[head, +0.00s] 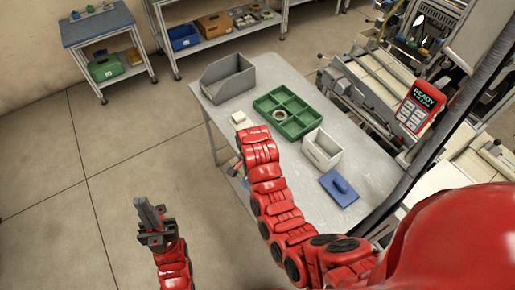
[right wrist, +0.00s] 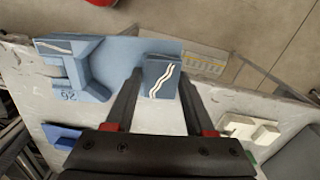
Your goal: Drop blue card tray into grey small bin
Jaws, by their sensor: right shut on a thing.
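The grey small bin (head: 228,78) stands upright at the far left of the table in the head view. Its lower right corner position in the right wrist view shows a grey side (right wrist: 295,152). The blue card tray (right wrist: 160,75) is between the fingers of my right gripper (right wrist: 160,88), which is shut on its dark blue part with white wavy lines. In the head view my own arm hides this gripper; a small blue patch (head: 237,166) shows beside it at the table's left edge. My left gripper (head: 153,215) is over the floor, empty; its finger gap is unclear.
A green compartment tray (head: 290,121) with a ring in it, a pale open box (head: 322,150), a blue plate with a handle (head: 340,188) and a white block (head: 240,119) sit on the table (head: 276,72). A light blue piece marked 92 (right wrist: 75,70) shows in the wrist view.

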